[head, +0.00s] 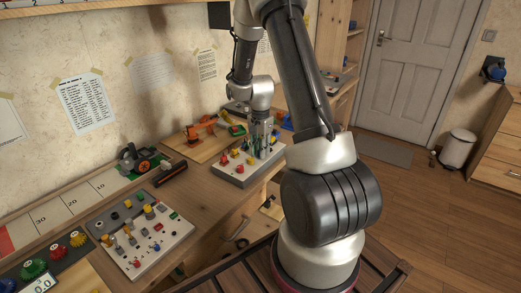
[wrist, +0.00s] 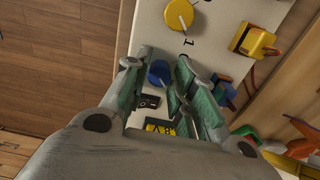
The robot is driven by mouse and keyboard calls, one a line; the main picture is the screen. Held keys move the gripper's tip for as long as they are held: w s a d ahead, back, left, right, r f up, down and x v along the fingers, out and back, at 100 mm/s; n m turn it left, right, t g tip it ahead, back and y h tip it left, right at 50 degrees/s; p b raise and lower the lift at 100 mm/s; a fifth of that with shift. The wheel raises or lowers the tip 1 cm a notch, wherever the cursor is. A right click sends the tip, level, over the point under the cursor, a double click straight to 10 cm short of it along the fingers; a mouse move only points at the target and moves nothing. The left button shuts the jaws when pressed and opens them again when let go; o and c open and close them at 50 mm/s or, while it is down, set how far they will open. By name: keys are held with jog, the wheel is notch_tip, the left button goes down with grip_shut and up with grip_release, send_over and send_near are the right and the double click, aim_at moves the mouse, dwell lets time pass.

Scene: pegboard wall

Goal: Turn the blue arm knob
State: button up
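My gripper (wrist: 159,66) points down over a pale control board (wrist: 152,30), with its green-padded fingers apart. A round blue knob (wrist: 159,74) sits between the fingertips in the wrist view, with a gap showing at its sides. A second blue part (wrist: 224,88) shows just right of the right finger and is partly covered by it. In the head view my gripper (head: 261,140) stands over the back part of the board (head: 232,178), and the blue knob is hidden there.
A yellow round knob (wrist: 179,15) and a yellow lever-like part (wrist: 252,40) sit on the same board. A black-and-yellow label (wrist: 161,126) lies below the blue knob. In the head view a second control board (head: 140,232) and an orange toy-like arm (head: 200,127) stand on the bench.

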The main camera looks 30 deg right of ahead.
jog(key=shift+o, duration=1)
notch_tip(320, 180, up, 12)
